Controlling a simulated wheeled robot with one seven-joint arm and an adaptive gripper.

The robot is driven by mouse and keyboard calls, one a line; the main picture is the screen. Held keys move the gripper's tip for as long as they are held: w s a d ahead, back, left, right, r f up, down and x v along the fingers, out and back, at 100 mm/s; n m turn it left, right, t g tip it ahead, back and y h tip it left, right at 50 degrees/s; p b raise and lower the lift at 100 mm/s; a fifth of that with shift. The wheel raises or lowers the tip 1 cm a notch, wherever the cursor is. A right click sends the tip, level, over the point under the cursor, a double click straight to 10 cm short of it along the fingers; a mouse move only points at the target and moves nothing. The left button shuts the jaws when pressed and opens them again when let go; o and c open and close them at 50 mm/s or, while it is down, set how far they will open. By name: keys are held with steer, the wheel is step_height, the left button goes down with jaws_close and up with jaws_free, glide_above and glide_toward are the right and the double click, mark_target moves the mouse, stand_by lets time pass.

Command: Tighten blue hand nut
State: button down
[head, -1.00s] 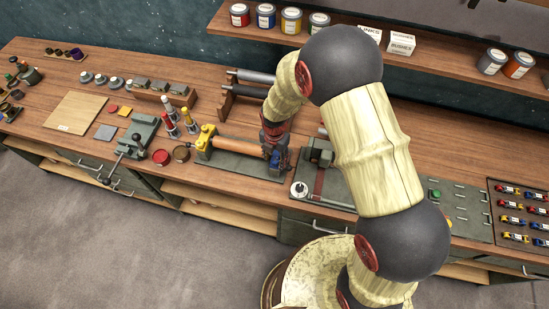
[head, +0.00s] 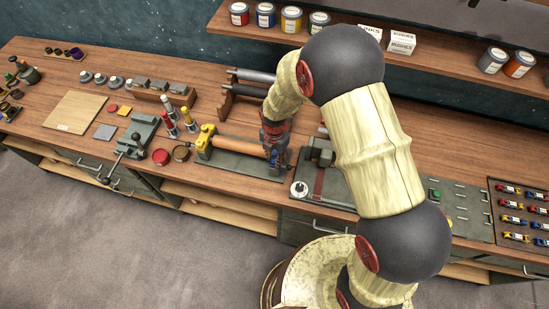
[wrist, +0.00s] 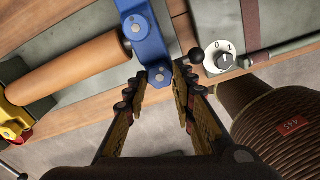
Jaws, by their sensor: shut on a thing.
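A brown roller (wrist: 80,65) lies between a yellow end block (wrist: 14,115) and a blue end block (wrist: 147,38) in the wrist view. The blue hand nut (wrist: 160,74) is the small blue part with a round centre at the lower end of the blue block. My gripper (wrist: 163,84) has one finger on each side of it and is shut on it. The fingers partly cover its sides. In the head view the roller (head: 240,144) shows, but my wrist largely hides the blue end.
A round 0/1 dial (wrist: 223,58) and a dark knob sit close to the right finger. A bench vise (head: 135,138), a red tin (head: 161,156) and paint bottles stand left of the roller. A rack with dark rollers (head: 250,85) is behind.

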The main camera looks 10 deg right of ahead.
mark_target(274, 160)
steer(key=shift+m, duration=0.4)
steer(key=c, duration=1.6)
jaws_free()
steer(key=shift+o, duration=0.6)
steer(key=shift+r, duration=0.15)
step_height(274, 160, up, 12)
